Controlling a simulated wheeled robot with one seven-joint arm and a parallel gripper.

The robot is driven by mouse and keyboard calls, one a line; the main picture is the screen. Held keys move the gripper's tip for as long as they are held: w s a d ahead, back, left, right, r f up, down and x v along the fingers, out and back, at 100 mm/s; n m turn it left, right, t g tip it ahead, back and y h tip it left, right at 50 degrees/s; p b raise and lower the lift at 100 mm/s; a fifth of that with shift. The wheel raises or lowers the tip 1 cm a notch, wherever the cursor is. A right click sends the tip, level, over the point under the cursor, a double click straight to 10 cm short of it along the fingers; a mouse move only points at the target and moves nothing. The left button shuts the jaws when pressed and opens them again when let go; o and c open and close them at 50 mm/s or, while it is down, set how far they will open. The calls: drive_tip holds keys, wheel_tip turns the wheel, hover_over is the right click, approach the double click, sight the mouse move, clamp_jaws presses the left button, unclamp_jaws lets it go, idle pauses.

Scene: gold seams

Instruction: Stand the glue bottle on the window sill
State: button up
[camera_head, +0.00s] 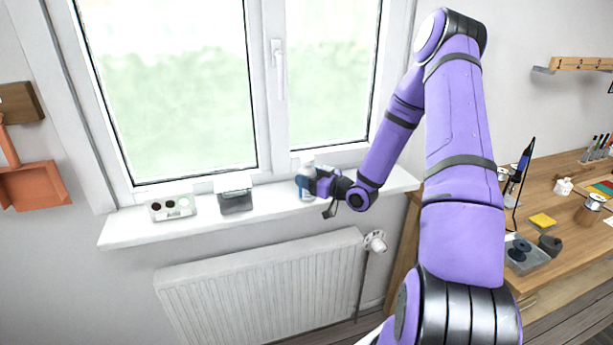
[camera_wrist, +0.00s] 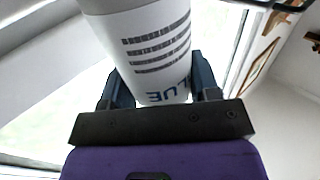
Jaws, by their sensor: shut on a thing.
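The glue bottle (camera_head: 307,169) is white and upright at the right part of the window sill (camera_head: 270,199). My gripper (camera_head: 314,185) is shut on it from the right side. The bottle's lower part is partly hidden by the gripper in the head view. I cannot tell whether its base touches the sill.
On the sill to the left stand a white box with dark round spots (camera_head: 171,208) and a dark grey container (camera_head: 236,201). The window handle (camera_head: 278,68) is above. A radiator (camera_head: 265,285) hangs below. A cluttered wooden workbench (camera_head: 570,235) is at right.

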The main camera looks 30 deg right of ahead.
drive_tip(key=o, duration=1.1)
drive_tip(key=shift+c, duration=0.2)
drive_tip(key=v, duration=1.2)
drive_tip(key=w+a+r+n+g+h, duration=0.15)
drive_tip(key=w+r+g+h, duration=0.3)
drive_tip(key=r, duration=0.45)
drive_tip(key=s+a+r+m+g+h, duration=0.3)
drive_tip(key=s+a+r+h, duration=0.2)
drive_tip(key=r, duration=0.5)
drive_tip(key=s+a+r+m+g+y, duration=0.1)
drive_tip(key=s+a+r, duration=0.2)
drive_tip(key=s, duration=0.4)
drive_tip(key=s+a+r+m+g, duration=0.1)
drive_tip(key=s+a+r, duration=0.2)
drive_tip(key=s+a, duration=0.3)
drive_tip(key=s+a+r+m+g+y, duration=0.1)
drive_tip(key=s+a+r+g, duration=0.1)
drive_tip(key=s, duration=0.7)
drive_tip(key=a+r, duration=0.1)
drive_tip(key=a, duration=0.1)
drive_tip(key=shift+s+a+y, duration=0.25)
drive_tip(key=shift+s+y, duration=0.1)
drive_tip(key=shift+s, duration=0.05)
